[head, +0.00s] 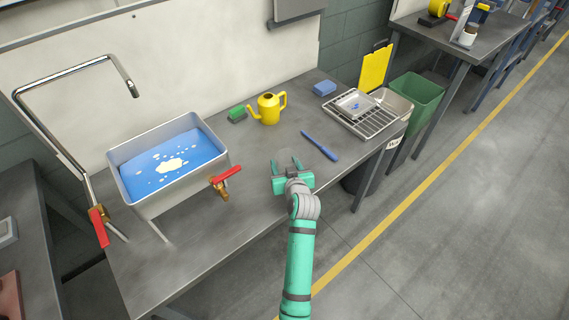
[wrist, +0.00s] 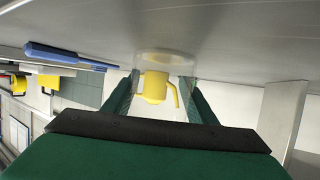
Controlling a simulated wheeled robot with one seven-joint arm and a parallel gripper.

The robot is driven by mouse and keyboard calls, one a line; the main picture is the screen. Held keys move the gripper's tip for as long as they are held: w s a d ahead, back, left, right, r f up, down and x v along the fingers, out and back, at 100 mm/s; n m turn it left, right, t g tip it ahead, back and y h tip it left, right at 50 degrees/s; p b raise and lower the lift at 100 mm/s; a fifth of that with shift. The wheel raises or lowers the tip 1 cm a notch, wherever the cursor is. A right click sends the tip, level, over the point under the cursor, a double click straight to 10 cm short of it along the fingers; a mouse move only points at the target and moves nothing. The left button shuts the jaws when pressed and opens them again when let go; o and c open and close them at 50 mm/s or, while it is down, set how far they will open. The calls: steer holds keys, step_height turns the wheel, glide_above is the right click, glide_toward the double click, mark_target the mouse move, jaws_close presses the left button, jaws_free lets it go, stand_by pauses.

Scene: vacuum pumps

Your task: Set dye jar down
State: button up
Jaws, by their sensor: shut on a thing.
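The dye jar appears as a clear, nearly see-through round vessel (wrist: 165,62) between my fingers in the wrist view, faint in the head view (head: 289,154). My gripper (head: 286,161) is shut on it, low over the front part of the grey bench (head: 255,215), right of the sink. The wrist view shows the bench surface upside down along the top, close to the jar's base. I cannot tell whether the base touches the bench. The jar's contents are not discernible.
A blue pen-like tool (head: 320,146) lies right of my gripper. The sink of blue liquid (head: 132,186) has a red-handled tap (head: 226,180). A wire rack (head: 372,121) is right.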

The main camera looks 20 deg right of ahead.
steer(key=shift+f, duration=0.1)
steer(key=o, duration=1.3)
steer(key=v, duration=1.1)
steer(key=shift+w, duration=0.1)
steer(key=shift+c, duration=0.4)
jaws_close()
stand_by(0.5)
